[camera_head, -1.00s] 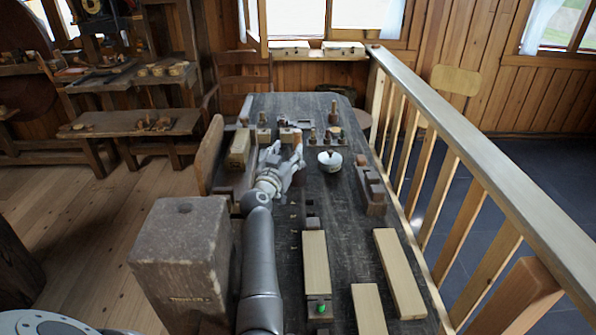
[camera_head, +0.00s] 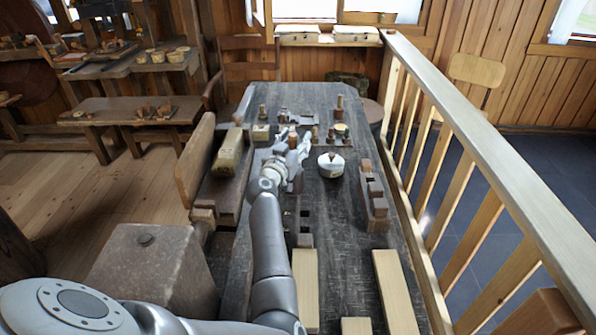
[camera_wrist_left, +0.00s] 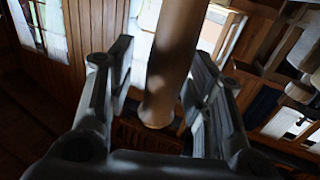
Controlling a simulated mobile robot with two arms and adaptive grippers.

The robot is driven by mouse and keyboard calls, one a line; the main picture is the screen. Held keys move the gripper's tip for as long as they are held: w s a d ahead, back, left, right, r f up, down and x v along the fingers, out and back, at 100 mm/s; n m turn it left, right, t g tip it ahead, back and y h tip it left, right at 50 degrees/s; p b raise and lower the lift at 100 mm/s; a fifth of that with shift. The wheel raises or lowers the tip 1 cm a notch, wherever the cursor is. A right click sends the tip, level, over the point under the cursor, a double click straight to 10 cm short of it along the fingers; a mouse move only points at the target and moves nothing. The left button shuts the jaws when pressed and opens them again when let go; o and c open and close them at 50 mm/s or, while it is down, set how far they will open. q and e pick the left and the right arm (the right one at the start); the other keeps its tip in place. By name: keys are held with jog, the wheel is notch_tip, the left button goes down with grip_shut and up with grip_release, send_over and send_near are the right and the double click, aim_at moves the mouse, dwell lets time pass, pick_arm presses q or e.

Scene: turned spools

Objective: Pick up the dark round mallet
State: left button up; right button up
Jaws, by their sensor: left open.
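My left gripper (camera_head: 291,150) is open over the far part of the dark bench (camera_head: 345,255). In the head view a small reddish-brown piece (camera_head: 293,140) shows at its fingertips. In the left wrist view a brown wooden cylinder (camera_wrist_left: 176,60) stands between the two spread fingers, with a gap visible on each side. It looks like a handle or round tool, but I cannot tell for sure that it is the dark round mallet. The fingers hide part of it in the head view. My right gripper is not in view.
Several small turned pieces, including a tall one (camera_head: 340,107), stand at the far end. A wooden block (camera_head: 229,152) lies left, a dark stepped block (camera_head: 373,195) right. A railing (camera_head: 480,140) runs along the right.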

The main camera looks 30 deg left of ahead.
pick_arm(q)
jog(key=shift+s+r, duration=0.35)
jog(key=shift+s, duration=0.1)
jog(key=shift+c, duration=0.5)
jog(key=shift+s+r, duration=0.2)
jog(key=shift+s, duration=0.15)
jog(key=shift+c, duration=1.1)
jog(key=shift+w+f, duration=0.2)
jog(key=shift+w, duration=0.05)
jog(key=c, duration=0.5)
jog(key=shift+w+f, duration=0.1)
jog(key=shift+c, duration=1.1)
grip_shut()
jog(key=shift+r, duration=0.4)
notch_tip(320, 180, up, 27)
jog(key=shift+r+b, duration=0.2)
jog(key=shift+b, duration=0.15)
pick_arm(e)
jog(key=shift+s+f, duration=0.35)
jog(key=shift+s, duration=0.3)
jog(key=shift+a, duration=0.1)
